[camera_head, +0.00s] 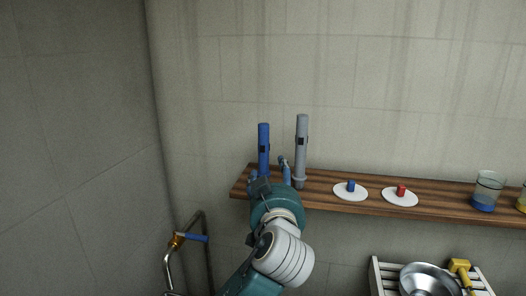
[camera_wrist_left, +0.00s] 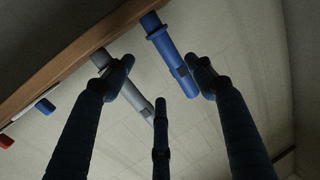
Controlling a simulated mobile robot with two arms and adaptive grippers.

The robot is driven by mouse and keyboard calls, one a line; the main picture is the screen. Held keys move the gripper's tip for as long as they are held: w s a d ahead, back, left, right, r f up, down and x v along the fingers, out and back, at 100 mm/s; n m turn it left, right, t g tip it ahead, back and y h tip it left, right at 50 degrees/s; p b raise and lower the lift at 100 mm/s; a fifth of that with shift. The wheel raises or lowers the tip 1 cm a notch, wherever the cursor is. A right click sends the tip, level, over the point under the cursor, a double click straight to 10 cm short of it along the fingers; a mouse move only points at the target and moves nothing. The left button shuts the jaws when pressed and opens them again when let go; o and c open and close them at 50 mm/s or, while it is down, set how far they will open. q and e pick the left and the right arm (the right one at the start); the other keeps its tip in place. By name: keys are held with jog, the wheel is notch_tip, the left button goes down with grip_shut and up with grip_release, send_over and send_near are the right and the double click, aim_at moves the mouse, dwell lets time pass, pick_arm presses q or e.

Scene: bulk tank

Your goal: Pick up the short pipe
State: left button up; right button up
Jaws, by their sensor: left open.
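A blue pipe (camera_head: 264,145) with a dark band stands upright on the wooden shelf near its left end. A taller grey pipe (camera_head: 301,145) stands upright to its right, so the blue one is the shorter of the two. My left gripper (camera_head: 269,178) is open in front of the blue pipe's lower part and hides its foot. In the left wrist view the blue pipe (camera_wrist_left: 170,50) shows beyond the spread fingers (camera_wrist_left: 157,82), nearer the right finger. The grey pipe (camera_wrist_left: 125,95) shows beyond the left finger. I cannot tell whether any finger touches a pipe. My right gripper is not in view.
The wooden shelf (camera_head: 437,207) runs right along the tiled wall. It holds two white discs (camera_head: 345,196) (camera_head: 411,201) with a blue and a red piece, and a glass beaker (camera_head: 489,186). A tap (camera_head: 178,240) is low left; a metal bowl (camera_head: 425,282) is low right.

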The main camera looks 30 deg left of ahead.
aim_at(266, 155)
pick_arm(q)
jog(key=w, duration=0.1)
jog(key=w+a+r+p, duration=0.2)
jog(key=w, duration=0.1)
jog(key=shift+a, duration=0.25)
jog(key=shift+w+a, duration=0.2)
jog(key=shift+w, duration=0.05)
jog(key=p+x, duration=0.1)
jog(key=x, duration=0.1)
jog(key=p+x, duration=0.2)
jog(key=shift+a, duration=0.45)
jog(key=shift+w+a+f, duration=0.1)
jog(key=shift+w+a, duration=0.05)
jog(key=shift+w, duration=0.05)
jog(key=shift+w+f, duration=0.1)
jog(key=shift+c, duration=0.5)
jog(key=c, duration=1.2)
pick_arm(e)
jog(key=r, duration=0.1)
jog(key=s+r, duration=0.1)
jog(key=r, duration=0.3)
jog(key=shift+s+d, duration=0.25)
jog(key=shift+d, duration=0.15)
